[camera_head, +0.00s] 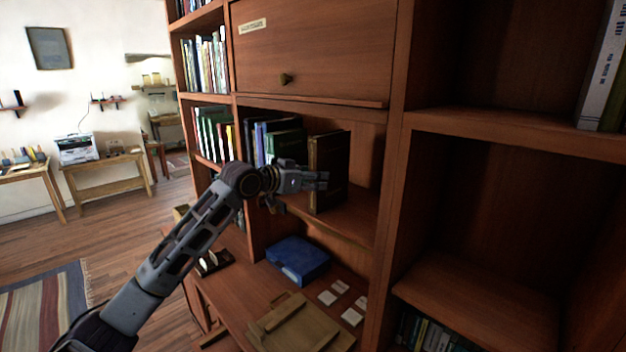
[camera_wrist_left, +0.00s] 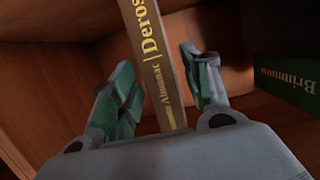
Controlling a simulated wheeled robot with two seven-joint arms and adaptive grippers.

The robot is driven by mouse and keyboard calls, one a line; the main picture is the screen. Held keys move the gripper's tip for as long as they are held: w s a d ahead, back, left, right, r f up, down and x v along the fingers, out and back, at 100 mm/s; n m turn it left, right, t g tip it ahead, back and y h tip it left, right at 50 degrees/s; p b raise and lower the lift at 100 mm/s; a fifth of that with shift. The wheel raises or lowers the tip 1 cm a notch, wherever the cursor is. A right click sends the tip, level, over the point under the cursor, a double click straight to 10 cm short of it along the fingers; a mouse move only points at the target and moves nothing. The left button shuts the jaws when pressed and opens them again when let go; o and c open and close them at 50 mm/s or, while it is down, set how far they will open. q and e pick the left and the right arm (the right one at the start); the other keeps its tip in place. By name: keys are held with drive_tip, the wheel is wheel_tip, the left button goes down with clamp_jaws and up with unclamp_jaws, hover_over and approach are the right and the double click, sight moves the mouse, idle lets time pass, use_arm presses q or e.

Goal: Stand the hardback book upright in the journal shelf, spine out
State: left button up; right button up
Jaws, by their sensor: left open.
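A dark brown hardback book (camera_head: 334,165) stands upright on the middle shelf (camera_head: 345,215), apart from the row of books to its left. Its spine, lettered in gold, also shows in the left wrist view (camera_wrist_left: 152,50). My left gripper (camera_head: 318,181) is at the book's spine side. In the left wrist view its open fingers (camera_wrist_left: 160,92) stand on either side of the spine, with gaps visible. Whether either finger touches the covers is not clear. My right gripper is not in view.
Blue and green books (camera_head: 268,142) stand left of the brown book; a dark green one (camera_wrist_left: 288,78) is near the right finger in the wrist view. Below are a blue box (camera_head: 297,260), a wooden tray (camera_head: 300,325) and white cards (camera_head: 328,298). A closed cabinet door (camera_head: 315,50) is above.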

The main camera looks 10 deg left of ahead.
use_arm(q)
drive_tip(key=b+v, duration=0.2)
drive_tip(key=v, duration=0.9)
drive_tip(key=shift+s+a+b, duration=0.2)
drive_tip(key=shift+s+b, duration=0.1)
drive_tip(key=shift+s, duration=0.05)
